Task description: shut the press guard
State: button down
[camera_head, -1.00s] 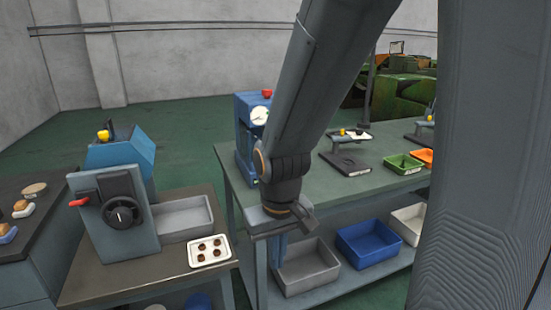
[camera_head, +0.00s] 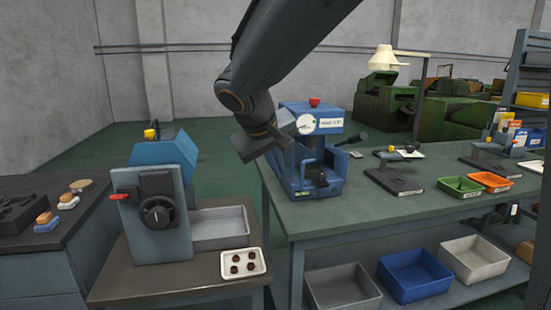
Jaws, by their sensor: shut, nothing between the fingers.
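The blue press (camera_head: 334,181) stands on the left end of the green-topped workbench. It has a round white gauge (camera_head: 305,124), a red knob on top and a dark lever reaching out to the right. I cannot make out its guard clearly or tell how far open it is; my arm hides part of the press's left side. My gripper (camera_head: 284,137) is at the upper left of the press, overlapping its edge in the picture. It looks shut and holds nothing. I cannot tell whether it touches the press.
A grey-blue machine (camera_head: 157,247) with a dark dial and red handle stands on a lower table at left, beside a grey tray (camera_head: 219,243) and a white tray of brown pieces (camera_head: 242,279). Stands and small bins lie along the workbench (camera_head: 347,220). Larger bins sit underneath.

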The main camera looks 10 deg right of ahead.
jog(key=w+d+f+p, duration=0.1)
jog(key=w+d+f, duration=0.2)
jog(key=d, duration=0.2)
jog(key=shift+f+p, duration=0.15)
jog(key=shift+p, duration=0.25)
jog(key=shift+d, duration=0.1)
